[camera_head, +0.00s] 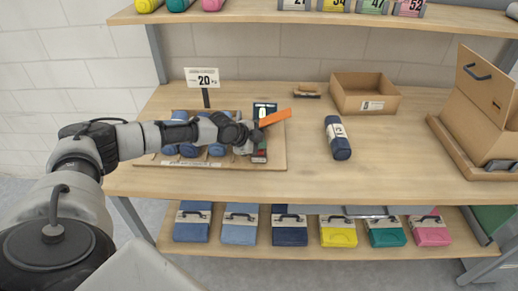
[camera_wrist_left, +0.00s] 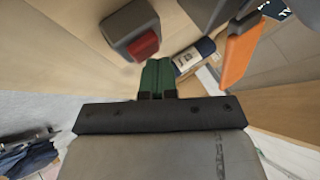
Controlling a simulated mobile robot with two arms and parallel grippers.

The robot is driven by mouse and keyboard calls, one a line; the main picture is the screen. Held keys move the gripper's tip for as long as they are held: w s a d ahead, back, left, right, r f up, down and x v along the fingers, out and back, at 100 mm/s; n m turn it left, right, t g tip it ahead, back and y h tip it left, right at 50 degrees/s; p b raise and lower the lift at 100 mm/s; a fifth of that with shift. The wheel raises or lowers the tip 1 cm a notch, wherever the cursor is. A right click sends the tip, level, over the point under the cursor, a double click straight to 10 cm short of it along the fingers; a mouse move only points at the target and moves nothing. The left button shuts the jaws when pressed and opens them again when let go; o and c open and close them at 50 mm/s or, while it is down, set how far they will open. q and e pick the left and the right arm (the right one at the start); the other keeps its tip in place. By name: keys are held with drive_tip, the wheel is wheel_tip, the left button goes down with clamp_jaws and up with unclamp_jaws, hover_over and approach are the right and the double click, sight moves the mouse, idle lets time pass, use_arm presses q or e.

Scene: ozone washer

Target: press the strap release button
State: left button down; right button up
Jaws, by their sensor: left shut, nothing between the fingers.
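In the left wrist view, a red button (camera_wrist_left: 145,45) sits on the end of a grey block (camera_wrist_left: 130,22), which I take for the strap release button. My left gripper (camera_wrist_left: 157,66) has its green fingers shut together with nothing between them. In that view the fingertips point toward the button from just below and to the right; I cannot tell whether they touch it. In the head view my left gripper (camera_head: 257,140) is over the right end of the wooden tray (camera_head: 276,158), beside an orange flap (camera_head: 276,117). The flap also shows in the wrist view (camera_wrist_left: 238,55). My right gripper is not in view.
Blue rolls (camera_head: 188,150) lie on the tray behind my left arm. A dark blue roll (camera_head: 338,138) lies on the table (camera_head: 380,172). An open cardboard box (camera_head: 365,93) stands behind it, and a larger box (camera_head: 485,100) stands at right. The table's middle front is clear.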

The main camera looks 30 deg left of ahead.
sight(260, 151)
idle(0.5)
use_arm(q)
drive_tip(key=shift+r+p, duration=0.75)
drive_tip(key=shift+r, duration=0.15)
drive_tip(key=shift+r, duration=0.1)
wheel_tip(260, 151, up, 5)
drive_tip(key=p, duration=0.4)
idle(0.5)
